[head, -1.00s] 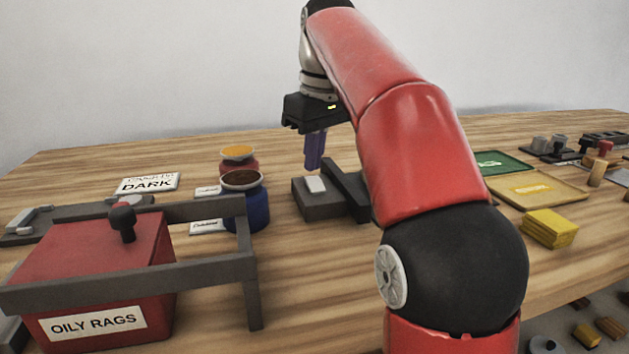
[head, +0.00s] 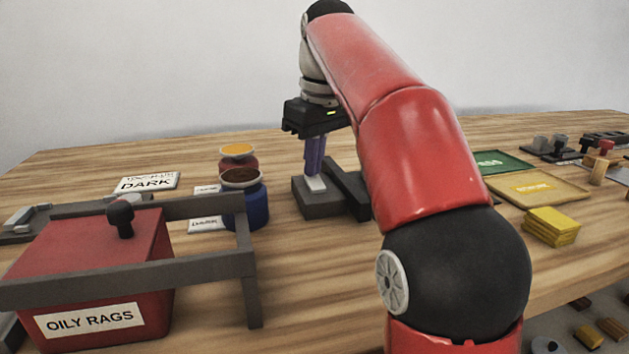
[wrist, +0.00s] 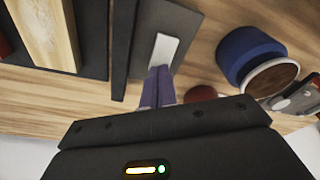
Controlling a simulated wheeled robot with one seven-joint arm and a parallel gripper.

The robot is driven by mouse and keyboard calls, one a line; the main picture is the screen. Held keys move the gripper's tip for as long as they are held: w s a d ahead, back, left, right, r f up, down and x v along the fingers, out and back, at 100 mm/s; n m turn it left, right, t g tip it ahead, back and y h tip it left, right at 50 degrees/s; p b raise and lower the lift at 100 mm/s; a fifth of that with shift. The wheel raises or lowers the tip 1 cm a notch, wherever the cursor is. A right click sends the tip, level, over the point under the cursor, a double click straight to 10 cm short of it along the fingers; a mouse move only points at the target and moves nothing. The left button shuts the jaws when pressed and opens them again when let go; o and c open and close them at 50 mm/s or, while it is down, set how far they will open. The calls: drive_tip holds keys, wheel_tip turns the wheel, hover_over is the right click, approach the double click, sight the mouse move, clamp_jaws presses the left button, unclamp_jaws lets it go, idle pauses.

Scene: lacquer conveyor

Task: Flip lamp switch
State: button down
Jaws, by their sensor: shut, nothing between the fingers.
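The lamp switch is a white rocker (head: 316,184) on a dark grey base (head: 318,204), near the middle of the table in the head view. My gripper (head: 314,172) points down with its purple fingers closed together and empty. The fingertips are at the rocker's far end and seem to touch it. In the wrist view the rocker (wrist: 161,50) lies just past the fingertips (wrist: 158,70). My arm hides part of the dark structure right of the switch. No lamp is clearly seen.
A blue jar (head: 246,205) and a red jar (head: 238,158) stand left of the switch. A red OILY RAGS bin (head: 60,275) with a grey frame (head: 248,290) is at the front left. A yellow stack (head: 551,227) and trays (head: 540,187) lie right.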

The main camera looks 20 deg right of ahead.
drive_tip(key=shift+f, duration=0.3)
wheel_tip(320, 180, up, 5)
drive_tip(key=p, duration=0.4)
drive_tip(key=shift+r, duration=1.05)
